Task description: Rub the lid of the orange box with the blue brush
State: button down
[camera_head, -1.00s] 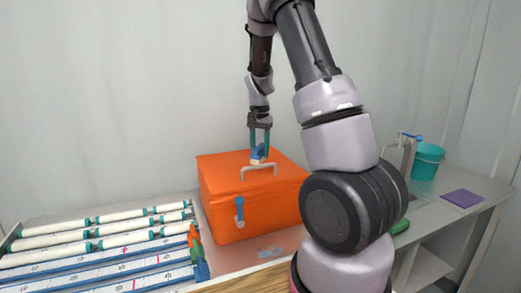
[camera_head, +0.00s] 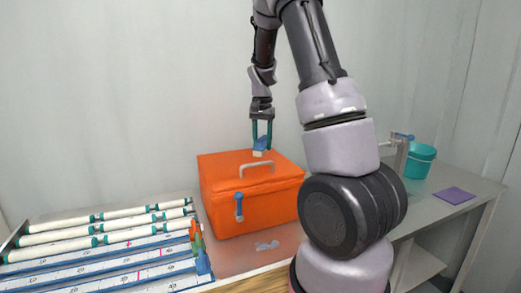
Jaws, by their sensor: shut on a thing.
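The orange box (camera_head: 245,206) stands closed on the bench, with a pale handle on its lid (camera_head: 225,168) and a blue latch (camera_head: 239,207) on its front. My gripper (camera_head: 261,137) points down over the lid, behind the handle. It is shut on the blue brush (camera_head: 260,145), whose pale lower part is at or just above the lid. I cannot tell whether the brush touches the lid.
White tubes (camera_head: 100,228) and blue marked strips lie in a rack at the left. Small clear pieces (camera_head: 267,245) lie in front of the box. A teal bucket (camera_head: 419,162) and a purple pad (camera_head: 454,195) are at the right. My arm hides part of the bench.

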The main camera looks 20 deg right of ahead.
jog(key=shift+r, duration=2.1)
